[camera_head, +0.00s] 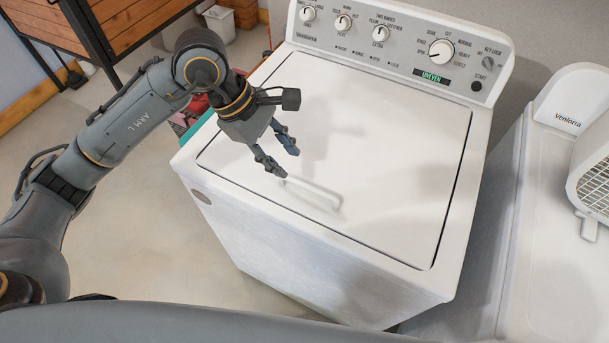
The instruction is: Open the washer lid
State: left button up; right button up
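The white top-loading washer (300,262) stands in the middle of the view. Its lid (385,150) lies flat and shut, with a pale bar handle (313,192) near its front edge. My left gripper (287,164) hangs over the left part of the lid, just behind and left of the handle. Its two fingers are apart with nothing between them. I cannot tell whether the fingertips touch the lid. My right gripper is not in view.
The control panel (405,45) with knobs rises at the washer's back. A second white appliance (560,200) stands close on the right, with a fan-like white unit (592,175) on it. A wooden cabinet (110,25) is at back left. Concrete floor (150,230) is clear at left.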

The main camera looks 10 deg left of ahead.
aim_at(309, 186)
pick_arm(q)
jog(key=p+x, duration=0.1)
jog(key=x, duration=0.6)
jog(key=shift+d+f+p, duration=0.25)
jog(key=shift+f+p, duration=0.1)
jog(key=shift+d+f, duration=0.25)
jog(key=shift+f, duration=0.3)
grip_shut()
